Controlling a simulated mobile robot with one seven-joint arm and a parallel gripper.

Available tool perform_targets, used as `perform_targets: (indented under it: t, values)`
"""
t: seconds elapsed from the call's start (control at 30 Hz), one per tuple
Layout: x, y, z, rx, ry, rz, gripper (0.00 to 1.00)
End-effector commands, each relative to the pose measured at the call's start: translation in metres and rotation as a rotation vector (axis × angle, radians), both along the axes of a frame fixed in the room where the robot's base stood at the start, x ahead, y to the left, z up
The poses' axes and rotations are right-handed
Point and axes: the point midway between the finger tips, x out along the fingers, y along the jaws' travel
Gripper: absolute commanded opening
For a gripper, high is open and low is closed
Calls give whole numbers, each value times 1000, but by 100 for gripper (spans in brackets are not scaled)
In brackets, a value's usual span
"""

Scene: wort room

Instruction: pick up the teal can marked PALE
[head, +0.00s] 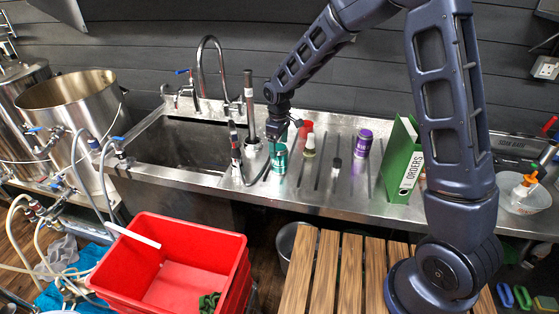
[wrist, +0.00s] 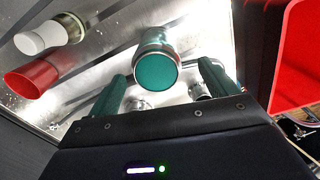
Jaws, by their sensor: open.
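The teal can (head: 280,158) stands upright on the metal drainboard just right of the sink in the head view; I cannot read its marking. In the wrist view the teal can (wrist: 157,72) lies ahead, between and beyond the fingertips, its round teal end facing the camera. My gripper (wrist: 160,85) is open, with one finger on each side of the can's line and nothing visibly held. In the head view my gripper (head: 279,135) is just above and behind the can; its fingers are hard to make out.
A green binder (head: 403,160) is farther right. The sink (head: 180,143) and a tap (head: 212,70) are left; a red crate (head: 225,240) is in front.

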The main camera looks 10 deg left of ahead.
Motion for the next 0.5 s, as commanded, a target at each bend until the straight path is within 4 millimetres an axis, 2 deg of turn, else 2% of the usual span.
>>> perform_targets:
  t: [0.1, 0.37, 0.5]
  values:
    - [0, 0, -12, -1, 0, 0, 85]
    - [1, -1, -24, -1, 0, 0, 85]
    - [3, -1, -42, -3, 2, 0, 85]
